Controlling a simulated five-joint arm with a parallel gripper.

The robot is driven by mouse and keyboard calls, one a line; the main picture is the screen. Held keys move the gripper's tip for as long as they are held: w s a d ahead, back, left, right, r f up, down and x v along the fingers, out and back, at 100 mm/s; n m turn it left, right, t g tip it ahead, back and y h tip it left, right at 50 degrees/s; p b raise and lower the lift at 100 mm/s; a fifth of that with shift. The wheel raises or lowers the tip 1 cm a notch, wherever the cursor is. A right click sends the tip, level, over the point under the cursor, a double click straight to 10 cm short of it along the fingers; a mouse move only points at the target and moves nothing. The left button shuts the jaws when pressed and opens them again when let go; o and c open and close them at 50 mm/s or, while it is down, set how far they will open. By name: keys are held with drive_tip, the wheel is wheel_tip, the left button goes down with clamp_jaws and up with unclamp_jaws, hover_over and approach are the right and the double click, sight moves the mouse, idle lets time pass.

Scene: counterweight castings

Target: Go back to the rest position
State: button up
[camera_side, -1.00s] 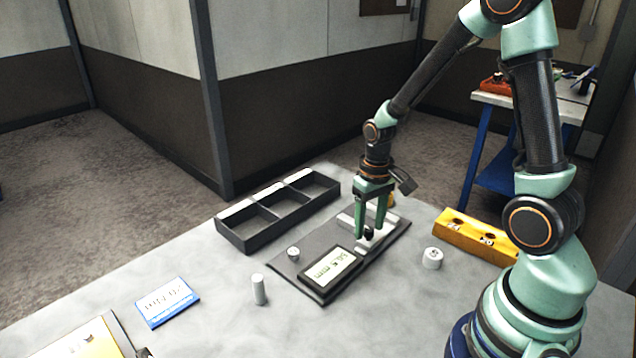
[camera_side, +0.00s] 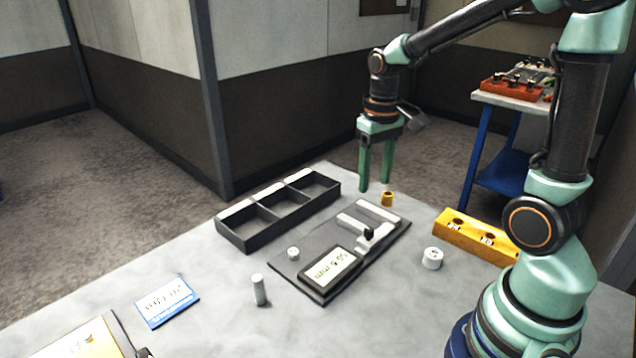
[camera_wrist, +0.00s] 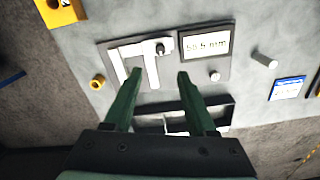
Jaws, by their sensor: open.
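My gripper (camera_side: 376,190) is open and empty. In the side view it hangs in the air above the far end of the table, over the far side of the dark measuring plate (camera_side: 297,272). In the wrist view the two green fingers of my gripper (camera_wrist: 155,82) stand well apart, with nothing between them. The plate carries a display (camera_side: 331,268) and a light caliper-like fixture (camera_side: 378,211) with a black knob. The fixture also shows in the wrist view (camera_wrist: 151,70), just beyond the fingertips.
A black three-compartment tray (camera_side: 270,237) lies left of the plate. A yellow block with holes (camera_side: 478,238), a white cylinder (camera_side: 432,259) and a small yellow ring (camera_side: 387,198) stand around it. An upright pale cylinder (camera_side: 259,290) and a blue-edged card (camera_side: 167,302) are nearer the front.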

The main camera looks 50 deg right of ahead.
drive_tip(key=shift+r, duration=0.1)
drive_tip(key=s+a+r+n+t, duration=0.3)
drive_tip(key=s+a+r+t, duration=0.1)
drive_tip(key=a+r, duration=0.3)
drive_tip(key=shift+s+a+r+t, duration=0.2)
drive_tip(key=shift+a+t, duration=0.4)
drive_tip(key=shift+t, duration=0.2)
